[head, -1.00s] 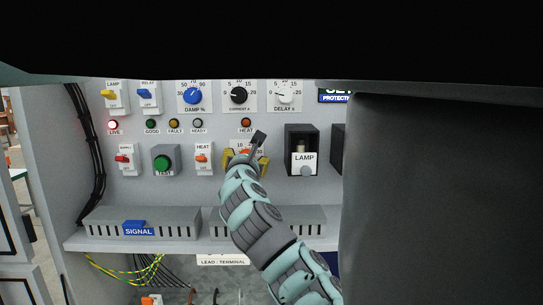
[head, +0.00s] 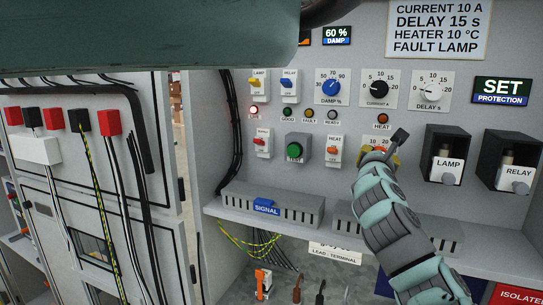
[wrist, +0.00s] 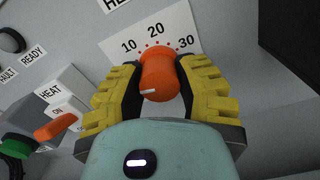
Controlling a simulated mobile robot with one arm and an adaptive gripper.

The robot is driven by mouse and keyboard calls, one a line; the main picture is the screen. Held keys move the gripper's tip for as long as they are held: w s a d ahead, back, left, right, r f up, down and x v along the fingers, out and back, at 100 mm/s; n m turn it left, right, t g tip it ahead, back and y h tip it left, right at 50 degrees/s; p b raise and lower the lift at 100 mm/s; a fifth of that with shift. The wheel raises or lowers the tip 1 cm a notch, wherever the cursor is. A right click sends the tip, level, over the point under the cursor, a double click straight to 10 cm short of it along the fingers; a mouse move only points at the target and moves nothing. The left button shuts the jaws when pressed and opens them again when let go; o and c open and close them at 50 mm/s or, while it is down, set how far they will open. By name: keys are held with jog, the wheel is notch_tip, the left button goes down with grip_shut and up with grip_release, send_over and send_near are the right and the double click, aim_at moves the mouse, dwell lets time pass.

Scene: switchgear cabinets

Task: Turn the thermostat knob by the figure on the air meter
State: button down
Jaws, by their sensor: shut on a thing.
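The orange thermostat knob (wrist: 160,78) sits on a white plate marked 10, 20 and 30. Its white mark is on the left side of its face in the wrist view. My gripper (wrist: 160,82) is shut on the knob, a yellow-padded finger on either side. In the head view my gripper (head: 380,155) covers most of the knob, below the HEAT lamp (head: 382,119). A small display (head: 337,35) reads 60 % DAMP; a piece of an orange display (head: 305,38) shows beside it, mostly hidden. No air meter figure is readable.
A sign (head: 437,28) reads HEATER 10 °C among other lines. The HEAT switch (head: 334,150) is left of the knob, and the LAMP box (head: 447,157) is right. A grey shelf (head: 300,232) with slotted ducts runs below. DAMP, CURRENT and DELAY dials sit above.

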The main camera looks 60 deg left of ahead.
jog(key=shift+f+m+b, duration=0.1)
jog(key=shift+m+b, duration=0.2)
jog(key=shift+b, duration=0.05)
jog(key=shift+f+m+b, duration=0.15)
jog(key=shift+m+b, duration=0.5)
jog(key=shift+m, duration=0.05)
jog(key=m+b, duration=0.2)
jog(key=shift+m+b, duration=0.3)
jog(key=shift+b, duration=0.1)
jog(key=m+b, duration=0.5)
jog(key=b, duration=0.1)
jog(key=shift+a+f+b, duration=0.1)
jog(key=shift+b, duration=0.25)
jog(key=m+b, duration=0.5)
jog(key=b, duration=0.2)
jog(key=shift+m, duration=0.3)
jog(key=m+b, duration=0.3)
jog(key=b, duration=0.1)
jog(key=shift+s+a+r+b, duration=0.1)
jog(key=shift+r+b, duration=0.1)
jog(key=shift+b, duration=0.15)
jog(key=shift+r+m+b, duration=0.15)
jog(key=shift+m+b, duration=0.4)
jog(key=shift+m, duration=0.15)
jog(key=shift+r, duration=0.1)
